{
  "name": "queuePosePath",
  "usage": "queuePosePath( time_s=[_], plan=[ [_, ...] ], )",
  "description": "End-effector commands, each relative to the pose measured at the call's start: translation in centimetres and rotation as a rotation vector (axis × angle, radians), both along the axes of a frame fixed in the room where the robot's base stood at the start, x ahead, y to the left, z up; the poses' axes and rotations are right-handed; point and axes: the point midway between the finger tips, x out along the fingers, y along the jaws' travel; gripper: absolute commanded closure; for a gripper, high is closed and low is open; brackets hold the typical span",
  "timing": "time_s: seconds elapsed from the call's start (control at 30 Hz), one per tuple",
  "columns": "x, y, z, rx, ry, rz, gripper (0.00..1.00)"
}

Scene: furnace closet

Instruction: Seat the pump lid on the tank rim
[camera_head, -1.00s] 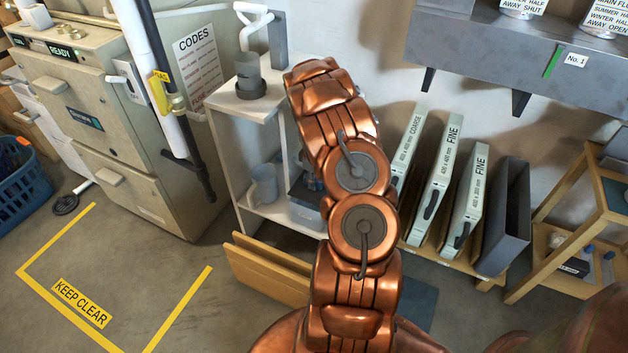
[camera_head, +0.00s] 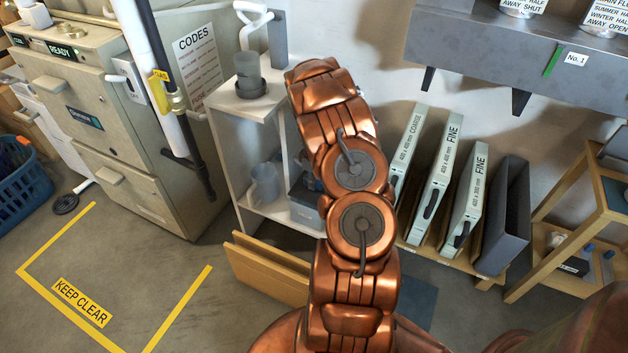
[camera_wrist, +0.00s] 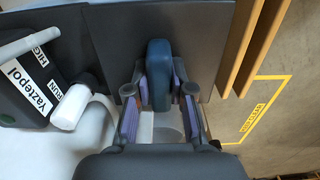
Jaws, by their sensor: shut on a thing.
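In the wrist view my gripper (camera_wrist: 160,92) is shut on a dark blue-grey rounded grip (camera_wrist: 158,62). A flat dark grey panel (camera_wrist: 112,35) lies behind the grip; I cannot tell whether the two are joined as the pump lid. A black unit (camera_wrist: 28,100) marked Yaztepol, RUN and HIGH stands left of my gripper, with a white cap (camera_wrist: 72,108) and a pale tube. The tank rim cannot be made out. In the head view my copper arm hides my gripper; a dark box (camera_head: 304,207) shows partly beside the arm on the lower shelf.
The white shelf (camera_head: 222,105) carries a grey cup (camera_head: 247,70) on top and a mug (camera_head: 264,184) below. Wooden boards (camera_head: 268,275) stand in front. Filters (camera_head: 436,170) stand right of my arm. The floor marked KEEP CLEAR (camera_head: 80,302) is bare.

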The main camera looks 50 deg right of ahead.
Motion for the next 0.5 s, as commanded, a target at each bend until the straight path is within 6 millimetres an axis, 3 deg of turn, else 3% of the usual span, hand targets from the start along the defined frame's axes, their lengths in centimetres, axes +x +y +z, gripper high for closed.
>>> queuePosePath(
  time_s=[0.5],
  plan=[
    [0.01,0.07,-1.1,0.002,0.001,0.0,1.0]
  ],
)
